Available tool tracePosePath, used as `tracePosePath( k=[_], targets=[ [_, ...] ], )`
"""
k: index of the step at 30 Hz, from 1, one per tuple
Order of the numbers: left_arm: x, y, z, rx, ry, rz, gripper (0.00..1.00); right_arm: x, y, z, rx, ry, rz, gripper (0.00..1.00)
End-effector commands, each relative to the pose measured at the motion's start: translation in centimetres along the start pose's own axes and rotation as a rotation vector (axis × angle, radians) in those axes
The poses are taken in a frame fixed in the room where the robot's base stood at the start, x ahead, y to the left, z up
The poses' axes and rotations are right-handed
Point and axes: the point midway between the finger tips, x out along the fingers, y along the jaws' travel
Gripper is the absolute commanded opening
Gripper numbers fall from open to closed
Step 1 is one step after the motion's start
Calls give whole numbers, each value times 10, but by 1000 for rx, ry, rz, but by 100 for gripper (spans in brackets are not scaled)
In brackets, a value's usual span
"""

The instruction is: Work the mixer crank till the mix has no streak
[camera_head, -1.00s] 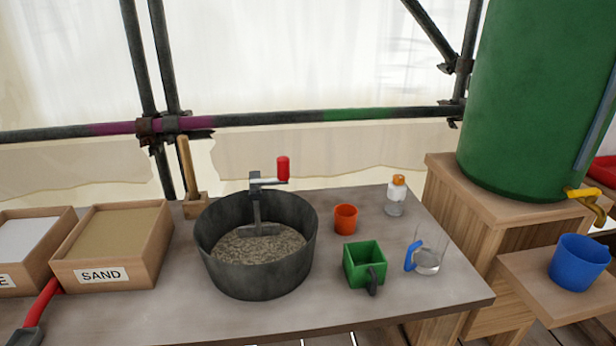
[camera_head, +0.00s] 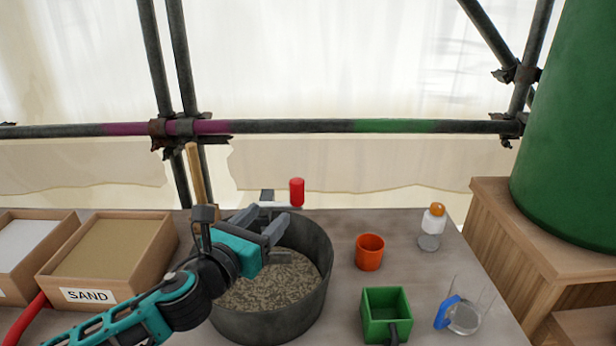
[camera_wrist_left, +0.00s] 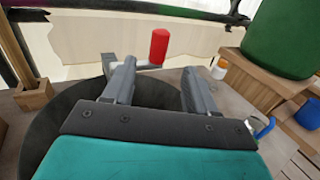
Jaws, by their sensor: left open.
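The mixer is a dark round tub (camera_head: 322,290) on the table, with a grey, speckled mix (camera_head: 262,288) inside. I cannot tell from here whether streaks show in it. Its crank has a grey arm and an upright red handle (camera_head: 297,192) above the tub's far rim. The red handle also shows in the left wrist view (camera_wrist_left: 159,46), beyond the fingers and left of the middle of their gap. My left gripper (camera_head: 278,224) is open and empty over the tub, short of the handle and not touching it. My right gripper is not in view.
On the table right of the tub stand an orange cup (camera_head: 369,252), a green box-shaped scoop (camera_head: 386,314), a bottle with an orange cap (camera_head: 432,228) and a clear jug with a blue handle (camera_head: 462,316). A sand box (camera_head: 88,295) sits left. Scaffold poles run behind.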

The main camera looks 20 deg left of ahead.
Motion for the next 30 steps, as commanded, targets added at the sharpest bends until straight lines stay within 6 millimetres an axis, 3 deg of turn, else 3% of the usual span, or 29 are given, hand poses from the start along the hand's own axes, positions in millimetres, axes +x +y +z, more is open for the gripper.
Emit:
tracePosePath(
  k=[7, 21, 30],
  targets=[
    [22, 0, 1, -1, -3, 1, 57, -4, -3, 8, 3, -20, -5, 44],
    [106, -1, 0, -4, -1, 0, 57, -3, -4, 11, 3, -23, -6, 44],
    [128, 0, 0, -2, 0, -1, 57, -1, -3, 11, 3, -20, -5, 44]
  ],
)
